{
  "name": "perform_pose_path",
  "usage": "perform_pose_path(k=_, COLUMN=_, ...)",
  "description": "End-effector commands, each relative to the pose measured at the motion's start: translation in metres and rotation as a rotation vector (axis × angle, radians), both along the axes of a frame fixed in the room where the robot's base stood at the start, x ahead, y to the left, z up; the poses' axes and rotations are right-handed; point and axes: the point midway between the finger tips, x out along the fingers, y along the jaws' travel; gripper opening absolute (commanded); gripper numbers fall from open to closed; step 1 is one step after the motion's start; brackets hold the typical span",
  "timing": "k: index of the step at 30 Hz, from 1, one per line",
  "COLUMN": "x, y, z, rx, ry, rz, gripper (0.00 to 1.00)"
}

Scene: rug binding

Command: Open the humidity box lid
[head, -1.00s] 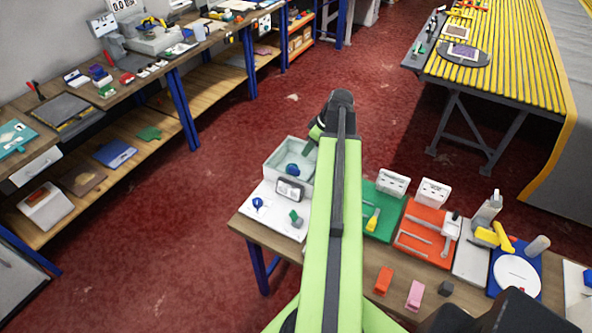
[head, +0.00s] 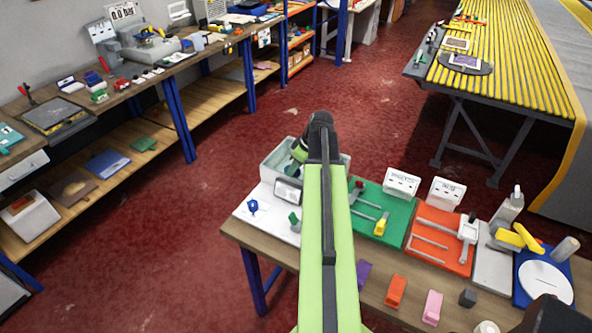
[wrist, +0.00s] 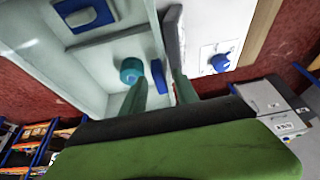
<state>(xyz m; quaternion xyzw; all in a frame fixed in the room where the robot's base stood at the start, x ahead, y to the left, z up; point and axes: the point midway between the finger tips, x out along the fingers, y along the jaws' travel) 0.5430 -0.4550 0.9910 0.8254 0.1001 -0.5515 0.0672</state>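The humidity box (head: 272,172) is a pale, see-through-looking box at the far left end of the near table, with a small grey-framed display (head: 287,191) on its near side. In the wrist view its pale wall and inner surfaces (wrist: 60,60) fill the upper left. A teal-blue round knob-like piece (wrist: 131,70) and a blue strip (wrist: 158,76) show close to my fingertips. I cannot tell for sure which surface is the lid. My gripper (wrist: 159,84) is at the box, its two green fingers apart with a gap between them. Contact is unclear; my arm hides part of the box.
A white board (head: 268,213) with small blue and green pieces lies in front of the box. A green mat (head: 370,222) and an orange tray (head: 436,252) with tools lie to the right. Red floor (head: 200,235) is open to the left.

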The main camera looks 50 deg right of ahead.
Motion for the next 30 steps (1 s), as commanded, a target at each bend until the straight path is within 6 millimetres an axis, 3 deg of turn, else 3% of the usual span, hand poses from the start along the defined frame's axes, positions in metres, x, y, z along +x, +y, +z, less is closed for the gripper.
perform_pose_path(k=2, x=0.0000, y=0.0001, z=0.0005, rx=0.000, ry=0.000, rz=0.000, gripper=0.32)
perform_pose_path(k=9, x=0.0001, y=0.0002, z=0.0005, rx=0.000, ry=0.000, rz=0.000, gripper=0.01)
perform_pose_path(k=30, x=0.0004, y=0.0004, z=0.0004, rx=0.000, ry=0.000, rz=0.001, gripper=0.00)
